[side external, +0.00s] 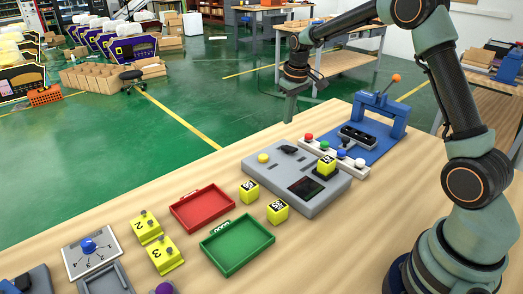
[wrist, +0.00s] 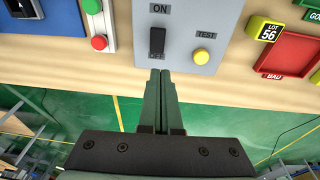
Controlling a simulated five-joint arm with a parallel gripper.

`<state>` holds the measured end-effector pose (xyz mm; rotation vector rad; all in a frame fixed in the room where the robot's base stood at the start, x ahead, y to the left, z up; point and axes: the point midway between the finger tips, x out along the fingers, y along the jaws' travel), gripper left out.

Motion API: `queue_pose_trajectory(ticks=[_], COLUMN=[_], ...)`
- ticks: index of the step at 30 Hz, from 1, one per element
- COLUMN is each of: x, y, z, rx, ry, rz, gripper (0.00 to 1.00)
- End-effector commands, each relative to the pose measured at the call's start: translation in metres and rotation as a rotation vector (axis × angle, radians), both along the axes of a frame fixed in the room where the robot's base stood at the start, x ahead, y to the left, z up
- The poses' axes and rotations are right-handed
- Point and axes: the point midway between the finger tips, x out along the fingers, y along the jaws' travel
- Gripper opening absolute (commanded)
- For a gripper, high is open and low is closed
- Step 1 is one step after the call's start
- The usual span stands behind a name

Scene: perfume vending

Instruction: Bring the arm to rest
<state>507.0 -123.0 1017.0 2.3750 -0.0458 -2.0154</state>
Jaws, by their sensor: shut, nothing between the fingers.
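My gripper (side external: 289,116) hangs with its fingers pointing down, beyond the far edge of the table in the side view. In the wrist view its two fingers (wrist: 161,74) lie together, shut and empty. In that view the tips appear just below a black rocker switch (wrist: 157,41) marked ON, on a grey panel (wrist: 186,12). The side view shows the tips apart from the grey box (side external: 258,173) that carries this switch. My arm reaches from the right over the table's far side.
A yellow TEST button (wrist: 202,55) sits beside the switch. A blue press (side external: 382,120) with an orange knob stands right of the box. A red tray (side external: 178,212), green tray (side external: 212,258) and several yellow blocks (side external: 277,212) occupy the table. Green floor (side external: 200,110) lies beyond.

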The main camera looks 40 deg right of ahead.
Motion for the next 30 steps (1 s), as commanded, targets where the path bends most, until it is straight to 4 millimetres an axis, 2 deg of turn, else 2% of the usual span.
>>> queue_pose_trajectory(ticks=[1,6,9,15,19,24,30], x=[-0.006,-0.037,-0.059,-0.107,-0.140,-0.181,-0.213], y=[0.007,0.035,0.050,0.078,0.093,0.110,0.120], z=[0.015,0.059,0.080,0.108,0.116,0.116,0.108], rx=[-0.003,-0.006,-0.006,0.000,0.007,0.020,0.033], ry=[-0.019,-0.075,-0.108,-0.175,-0.217,-0.272,-0.316], rz=[0.003,0.004,0.005,0.007,0.009,0.012,0.013], gripper=[0.00,0.00,0.00,0.00,0.00,0.00,0.00])
